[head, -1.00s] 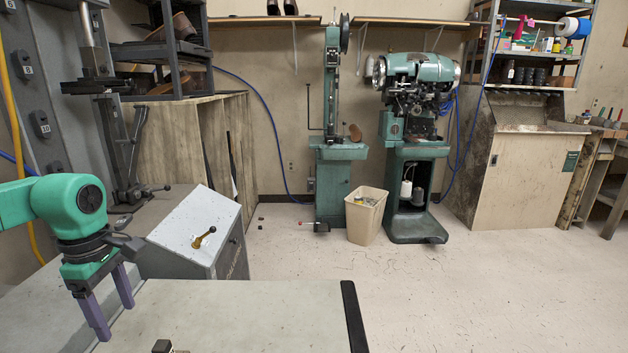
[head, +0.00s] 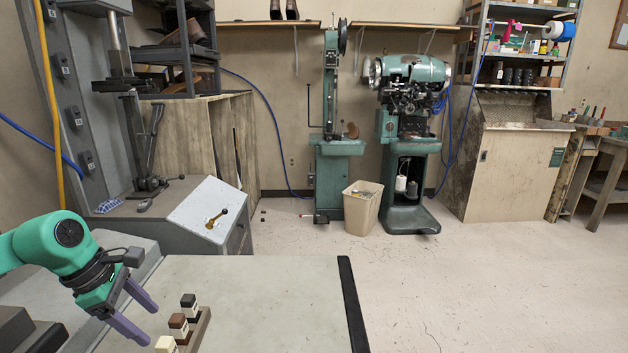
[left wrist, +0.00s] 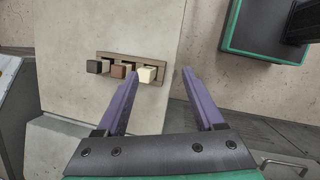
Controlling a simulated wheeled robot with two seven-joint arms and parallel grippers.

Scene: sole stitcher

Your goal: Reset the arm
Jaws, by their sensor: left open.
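My left gripper (head: 142,316) is at the lower left of the head view, its two purple fingers spread apart with nothing between them. It is beside a small brown rack (head: 201,326) on the grey tabletop. The rack holds a row of small blocks: a black one (head: 188,300), a brown one (head: 178,322) and a cream one (head: 166,344). In the left wrist view the open fingers (left wrist: 156,82) point toward the rack (left wrist: 163,64), with the cream block (left wrist: 147,74) nearest them. My right gripper is not in view.
The grey table (head: 270,300) has a black right edge (head: 351,300) and is bare right of the rack. A grey cabinet with a brass lever (head: 217,217) stands behind it. A waste bin (head: 361,207) and green machines (head: 410,150) stand farther back on open floor.

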